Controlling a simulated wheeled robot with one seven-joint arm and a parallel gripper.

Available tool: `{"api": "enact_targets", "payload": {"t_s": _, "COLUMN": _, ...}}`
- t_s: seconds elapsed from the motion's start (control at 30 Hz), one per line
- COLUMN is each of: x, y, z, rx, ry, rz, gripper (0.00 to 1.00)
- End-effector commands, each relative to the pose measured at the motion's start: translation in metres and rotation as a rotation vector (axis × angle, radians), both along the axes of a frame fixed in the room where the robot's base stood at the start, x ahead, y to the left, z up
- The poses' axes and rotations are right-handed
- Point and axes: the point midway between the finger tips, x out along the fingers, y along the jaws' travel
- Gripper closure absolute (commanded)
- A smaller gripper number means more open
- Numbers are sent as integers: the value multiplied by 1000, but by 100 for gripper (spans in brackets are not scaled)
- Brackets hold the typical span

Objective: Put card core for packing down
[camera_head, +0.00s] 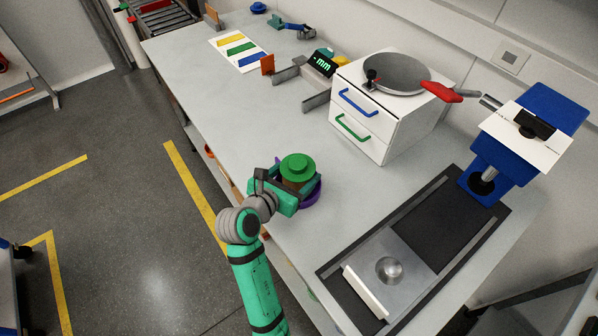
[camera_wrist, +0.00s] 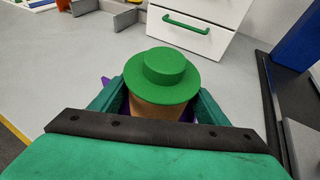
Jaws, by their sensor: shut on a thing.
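The card core (camera_wrist: 160,109) is a brown cylinder with a green stepped cap (camera_wrist: 165,75) on top. In the head view the card core (camera_head: 293,184) stands upright near the front edge of the bench, under its green cap (camera_head: 297,166). My gripper (camera_wrist: 162,103) is shut around the core, one teal finger on each side, below the cap. In the head view my gripper (camera_head: 294,187) reaches over the front bench edge. A purple piece (camera_head: 313,193) shows around the lower part of the core. The core's bottom is hidden, so I cannot tell whether it touches the bench.
A white drawer unit (camera_head: 367,129) with blue and green handles stands behind. A dark track with a metal plate (camera_head: 412,262) and a blue machine (camera_head: 497,165) are at the right. Grey bench top (camera_head: 256,115) is clear to the left of the core.

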Motion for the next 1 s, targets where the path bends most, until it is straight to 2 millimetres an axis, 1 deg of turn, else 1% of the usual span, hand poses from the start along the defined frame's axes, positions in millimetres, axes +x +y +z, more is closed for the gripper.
{"api": "enact_targets", "payload": {"t_s": 0.07, "x": 0, "y": 0, "z": -4, "rx": 0, "ry": -2, "rz": 1, "gripper": 58}}
{"api": "enact_targets", "payload": {"t_s": 0.27, "x": 0, "y": 1, "z": -4, "rx": 1, "ry": -3, "rz": 1, "gripper": 58}}
{"api": "enact_targets", "payload": {"t_s": 0.43, "x": 0, "y": 1, "z": -8, "rx": 0, "ry": -3, "rz": 1, "gripper": 58}}
{"api": "enact_targets", "payload": {"t_s": 0.47, "x": 0, "y": 1, "z": -8, "rx": 0, "ry": -3, "rz": 1, "gripper": 27}}
{"api": "enact_targets", "payload": {"t_s": 0.5, "x": 0, "y": 1, "z": -8, "rx": 0, "ry": -3, "rz": 1, "gripper": 17}}
{"api": "enact_targets", "payload": {"t_s": 0.53, "x": 0, "y": 1, "z": -8, "rx": 0, "ry": -3, "rz": 1, "gripper": 13}}
{"api": "enact_targets", "payload": {"t_s": 0.8, "x": 0, "y": 0, "z": -7, "rx": 1, "ry": -2, "rz": 0, "gripper": 13}}
{"api": "enact_targets", "payload": {"t_s": 0.9, "x": 0, "y": 0, "z": -3, "rx": 2, "ry": -3, "rz": 0, "gripper": 13}}
{"api": "enact_targets", "payload": {"t_s": 1.0, "x": -8, "y": 6, "z": 0, "rx": 1, "ry": -2, "rz": 2, "gripper": 13}}
